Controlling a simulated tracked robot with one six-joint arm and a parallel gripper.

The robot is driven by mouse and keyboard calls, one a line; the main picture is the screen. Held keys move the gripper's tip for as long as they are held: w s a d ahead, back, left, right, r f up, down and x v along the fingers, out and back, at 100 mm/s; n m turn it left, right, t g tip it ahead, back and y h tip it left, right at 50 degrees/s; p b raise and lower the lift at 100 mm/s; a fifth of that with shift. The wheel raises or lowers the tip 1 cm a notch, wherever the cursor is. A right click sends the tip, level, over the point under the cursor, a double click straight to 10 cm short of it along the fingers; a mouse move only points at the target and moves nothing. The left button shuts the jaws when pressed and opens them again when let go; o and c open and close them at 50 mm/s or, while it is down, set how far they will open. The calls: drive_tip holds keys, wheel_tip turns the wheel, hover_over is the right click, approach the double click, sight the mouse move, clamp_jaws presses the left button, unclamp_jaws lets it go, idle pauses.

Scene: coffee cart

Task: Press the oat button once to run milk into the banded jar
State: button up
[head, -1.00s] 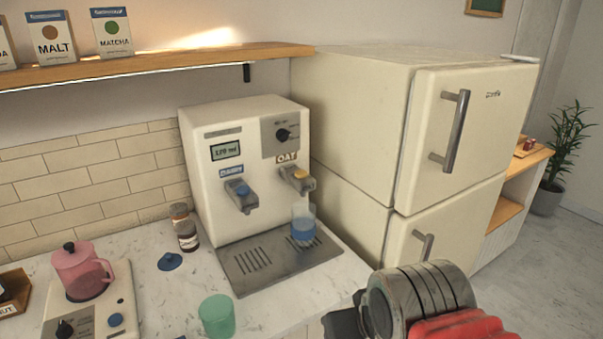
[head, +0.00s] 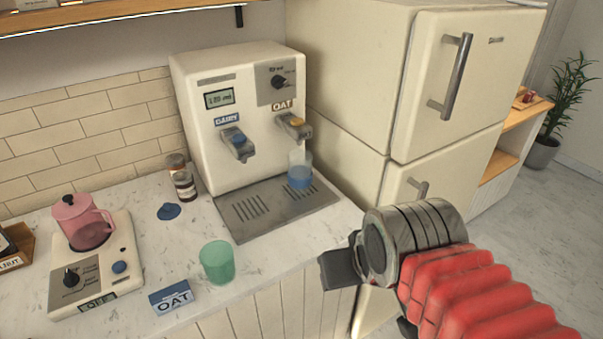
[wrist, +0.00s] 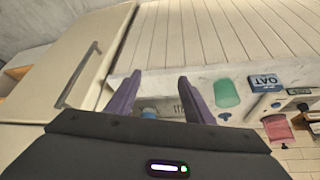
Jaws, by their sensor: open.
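The cream milk dispenser (head: 240,130) stands on the counter, with a yellow oat button (head: 297,121) on its right spout under the OAT label. A clear jar with a blue band (head: 300,172) stands on the drip tray (head: 262,213) under the oat spout. My arm is in front of the counter at the lower right in the head view. In the wrist view my gripper (wrist: 155,82) is open, its two purple fingers apart with nothing between them. It is away from the dispenser.
A green cup (head: 217,262) and an OAT box (head: 172,297) stand near the counter's front edge. A pink pitcher (head: 82,222) sits on a small appliance (head: 65,275) at left. A fridge (head: 355,90) stands right.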

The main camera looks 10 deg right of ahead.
clamp_jaws()
idle(0.3)
idle(1.2)
